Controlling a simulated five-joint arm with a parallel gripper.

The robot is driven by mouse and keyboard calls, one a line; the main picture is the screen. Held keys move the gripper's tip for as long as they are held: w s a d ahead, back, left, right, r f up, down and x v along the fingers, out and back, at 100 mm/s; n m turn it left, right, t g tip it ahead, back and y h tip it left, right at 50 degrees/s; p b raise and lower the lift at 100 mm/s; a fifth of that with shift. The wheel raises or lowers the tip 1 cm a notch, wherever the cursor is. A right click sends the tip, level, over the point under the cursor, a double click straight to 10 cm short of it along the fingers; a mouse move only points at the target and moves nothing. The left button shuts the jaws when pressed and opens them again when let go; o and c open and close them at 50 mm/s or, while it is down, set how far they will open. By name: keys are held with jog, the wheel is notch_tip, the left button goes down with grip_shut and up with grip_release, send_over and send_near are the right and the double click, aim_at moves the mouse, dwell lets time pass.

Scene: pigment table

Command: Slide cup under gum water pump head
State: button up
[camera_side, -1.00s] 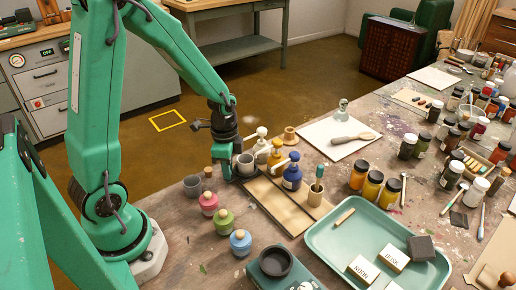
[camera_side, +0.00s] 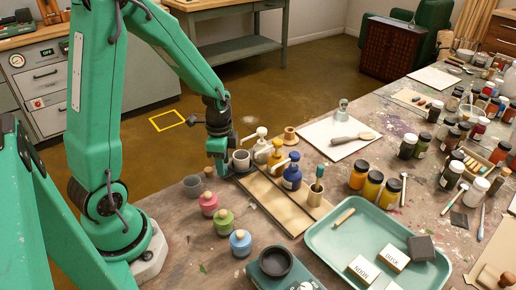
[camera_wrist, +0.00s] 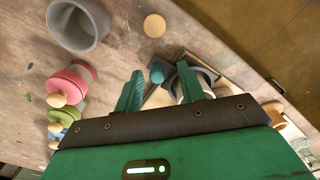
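A grey cup (camera_side: 241,160) stands upright at the far end of the wooden board (camera_side: 283,207), close beside the white-headed pump (camera_side: 262,133). Its spout reaches toward the cup's top, but I cannot tell whether it is centred over it. A yellow pump (camera_side: 276,152) and a blue pump (camera_side: 292,172) stand in the same row; no label is readable. My gripper (camera_side: 219,168) is low, just left of the cup. In the wrist view its fingers (camera_wrist: 160,88) are apart with nothing held, and the cup (camera_wrist: 207,76) is partly hidden behind the right finger.
A second grey cup (camera_side: 193,186) stands left of the board, near a small cork-topped item (camera_side: 208,172). Pink (camera_side: 208,204), green (camera_side: 223,223) and blue (camera_side: 240,243) jars line the near side.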

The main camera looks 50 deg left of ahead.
jog(key=shift+r, duration=3.95)
jog(key=s+d+r+n+t, duration=0.5)
jog(key=s+d+r+n, duration=0.4)
jog(key=r, duration=0.4)
jog(key=shift+t, duration=0.3)
